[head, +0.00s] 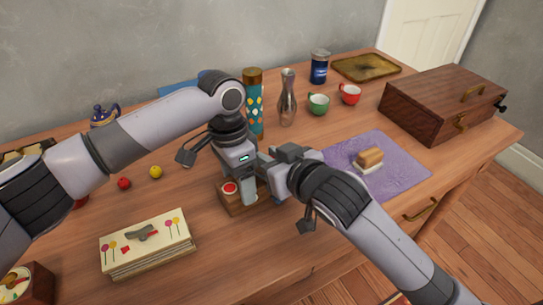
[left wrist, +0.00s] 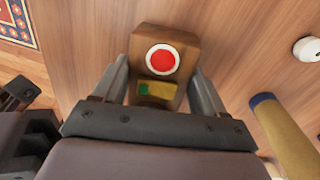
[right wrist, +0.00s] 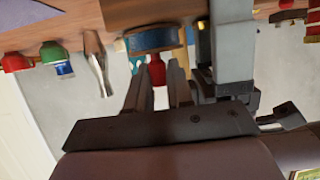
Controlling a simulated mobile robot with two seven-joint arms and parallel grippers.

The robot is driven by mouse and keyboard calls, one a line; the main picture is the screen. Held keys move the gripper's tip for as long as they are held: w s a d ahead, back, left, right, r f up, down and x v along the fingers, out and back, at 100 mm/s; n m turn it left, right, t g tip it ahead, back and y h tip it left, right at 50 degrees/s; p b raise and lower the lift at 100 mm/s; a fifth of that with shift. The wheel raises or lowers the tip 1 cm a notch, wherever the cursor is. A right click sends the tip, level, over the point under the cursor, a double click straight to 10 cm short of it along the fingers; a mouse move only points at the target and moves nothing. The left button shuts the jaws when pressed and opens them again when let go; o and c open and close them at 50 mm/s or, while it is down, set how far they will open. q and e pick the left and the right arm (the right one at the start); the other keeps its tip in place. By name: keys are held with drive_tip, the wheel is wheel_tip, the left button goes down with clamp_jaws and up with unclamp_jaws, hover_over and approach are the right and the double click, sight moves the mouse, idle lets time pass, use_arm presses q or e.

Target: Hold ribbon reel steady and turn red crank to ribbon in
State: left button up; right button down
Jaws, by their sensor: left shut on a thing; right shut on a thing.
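The ribbon reel (head: 232,205) is a small wooden block on the table with a red disc in a white ring. My left gripper (head: 247,190) comes down over it. In the left wrist view the block (left wrist: 165,42) sits between the two fingers (left wrist: 158,72), which are shut on it. A yellow strip with a green end shows on the block there. My right gripper (head: 268,168) is close beside it. In the right wrist view its fingers (right wrist: 160,72) are shut around the red crank (right wrist: 156,74), below a blue ribbon roll (right wrist: 152,40). In the head view the crank is hidden.
A stack of cards (head: 148,243) lies at front left. A patterned cylinder (head: 254,103) and silver vase (head: 287,97) stand behind the grippers. A purple mat (head: 400,160) with a small block (head: 369,158) and a wooden case (head: 440,105) are at right. Front-centre table is clear.

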drive_tip(key=shift+s+f, duration=0.1)
drive_tip(key=shift+f, duration=0.1)
drive_tip(key=c, duration=1.1)
unclamp_jaws()
drive_tip(key=shift+r, duration=0.1)
drive_tip(key=v, duration=1.2)
